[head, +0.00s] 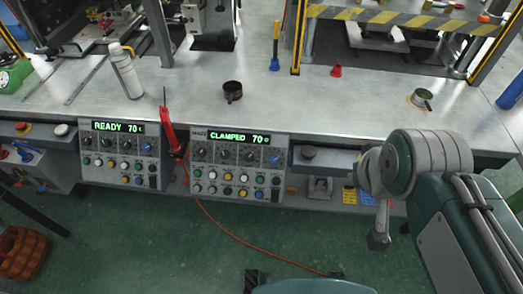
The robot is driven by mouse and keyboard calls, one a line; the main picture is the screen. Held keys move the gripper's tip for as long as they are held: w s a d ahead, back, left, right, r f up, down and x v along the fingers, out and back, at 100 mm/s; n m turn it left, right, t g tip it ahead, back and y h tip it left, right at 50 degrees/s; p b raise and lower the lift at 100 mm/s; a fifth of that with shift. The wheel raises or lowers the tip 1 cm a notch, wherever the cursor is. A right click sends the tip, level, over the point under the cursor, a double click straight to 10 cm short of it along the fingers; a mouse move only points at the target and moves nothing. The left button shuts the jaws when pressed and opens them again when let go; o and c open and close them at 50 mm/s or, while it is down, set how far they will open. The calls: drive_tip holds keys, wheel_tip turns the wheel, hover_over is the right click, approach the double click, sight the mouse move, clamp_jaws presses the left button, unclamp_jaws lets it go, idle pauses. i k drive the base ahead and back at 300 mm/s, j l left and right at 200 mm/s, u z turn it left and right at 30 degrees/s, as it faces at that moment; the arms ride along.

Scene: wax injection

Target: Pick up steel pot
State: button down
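Two small open pots with short handles stand on the steel bench top. One pot (421,99) is at the right, with a grey metal rim, a greenish inside and a tan patch under it. The other pot (232,92) is dark with a reddish inside and stands left of centre, behind the control panels. I cannot tell for sure which is the steel pot. My arm is folded at the right, with its end, seemingly my gripper (378,239), pointing down in front of the bench, below and apart from both pots. Its fingers are too small to tell open from shut.
The steel bench (300,110) has free room between the pots. A white bottle (125,70), a red-handled tool (168,128), a red cup (336,71) and a yellow-and-blue tool (276,45) stand around. Striped machine frames rise behind. An orange cable (240,238) crosses the green floor.

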sight(424, 103)
drive_tip(key=i+l+z, duration=0.2)
drive_tip(key=i+l, duration=0.7)
drive_tip(key=l, duration=0.1)
